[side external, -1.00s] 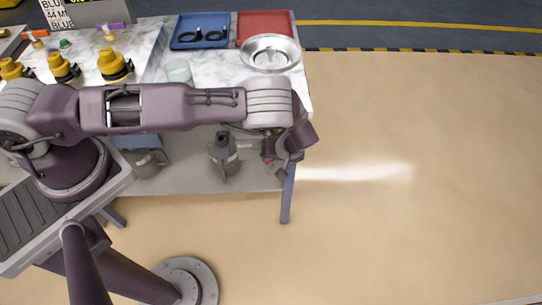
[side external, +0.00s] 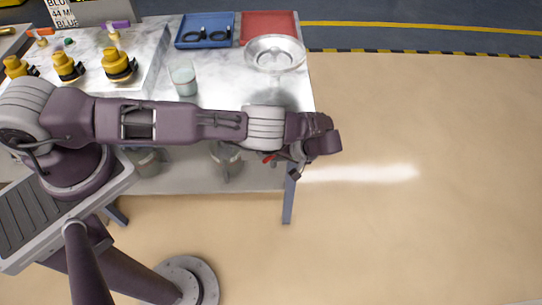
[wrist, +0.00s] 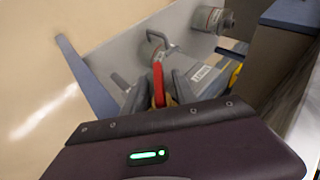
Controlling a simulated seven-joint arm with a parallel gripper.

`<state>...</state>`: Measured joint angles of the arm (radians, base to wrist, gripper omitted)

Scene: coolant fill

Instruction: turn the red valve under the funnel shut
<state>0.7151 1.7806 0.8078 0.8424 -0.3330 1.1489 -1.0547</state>
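The red valve handle (side external: 268,158) shows in the side view below my forearm, close to the right end of the lower shelf. In the wrist view the red handle (wrist: 158,84) stands between the two grey fingers of my gripper (wrist: 162,80). The fingers are apart, with a visible gap beside the handle; I cannot tell if either touches it. In the side view my gripper (side external: 296,172) is just right of the handle, mostly hidden by the wrist. The silver funnel (side external: 275,53) is a wide round dish at the table's right end, above the valve.
A glass beaker (side external: 183,78), a blue tray (side external: 204,30) and a red tray (side external: 269,27) are on the marble table. A table leg (side external: 288,205) stands close to my gripper. The floor at right is clear.

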